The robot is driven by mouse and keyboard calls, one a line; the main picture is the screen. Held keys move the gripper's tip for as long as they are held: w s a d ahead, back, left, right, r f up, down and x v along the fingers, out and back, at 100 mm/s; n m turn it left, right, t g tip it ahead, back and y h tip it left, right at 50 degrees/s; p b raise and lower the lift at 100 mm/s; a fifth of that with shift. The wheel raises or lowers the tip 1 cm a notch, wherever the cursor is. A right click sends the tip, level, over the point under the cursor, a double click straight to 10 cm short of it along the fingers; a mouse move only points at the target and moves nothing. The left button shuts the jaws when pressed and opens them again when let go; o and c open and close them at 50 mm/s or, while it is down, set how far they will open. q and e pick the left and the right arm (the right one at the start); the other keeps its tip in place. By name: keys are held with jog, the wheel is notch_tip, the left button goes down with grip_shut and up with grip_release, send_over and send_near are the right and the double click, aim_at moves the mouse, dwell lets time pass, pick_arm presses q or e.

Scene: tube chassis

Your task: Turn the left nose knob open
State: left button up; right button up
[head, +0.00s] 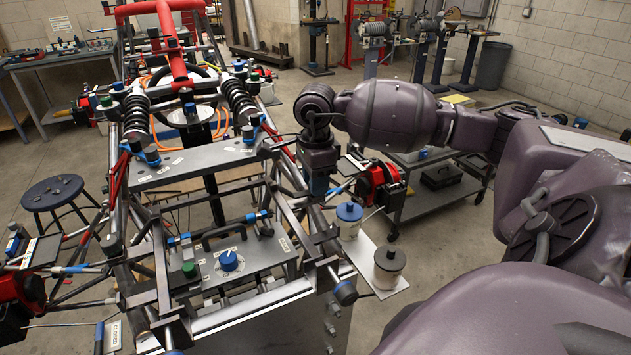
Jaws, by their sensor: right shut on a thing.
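My right gripper (319,184) points down at the right side of the tube chassis (207,185), beside a red unit (380,184). It is shut on a small blue part there, which seems to be the left nose knob. The jaws hide most of this part, so I cannot tell how far it is turned. My left gripper is not in view. A round blue knob (228,260) with a marked dial and a green knob (189,269) sit on the grey front plate.
A small shelf (382,262) with two white pots juts from the chassis at right, below my right gripper. A "CLOSED" sign (112,337) is at lower left. A blue stool (55,191) stands left. A grey cart (435,195) stands behind my right arm.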

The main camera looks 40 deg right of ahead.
jog(key=m+b, duration=0.1)
jog(key=m, duration=0.3)
jog(key=shift+b, duration=0.4)
jog(key=m+b, duration=0.1)
jog(key=m, duration=0.2)
jog(key=shift+m, duration=0.4)
jog(key=m+b, duration=0.1)
jog(key=m, duration=0.3)
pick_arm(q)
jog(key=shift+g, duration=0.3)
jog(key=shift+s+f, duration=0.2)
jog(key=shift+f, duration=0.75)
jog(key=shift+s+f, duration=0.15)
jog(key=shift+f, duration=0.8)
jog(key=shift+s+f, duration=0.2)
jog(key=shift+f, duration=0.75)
pick_arm(e)
jog(key=shift+r+m, duration=0.1)
jog(key=shift+m, duration=2.4)
jog(key=o, duration=0.9)
jog(key=shift+o, duration=0.2)
notch_tip(320, 180, up, 11)
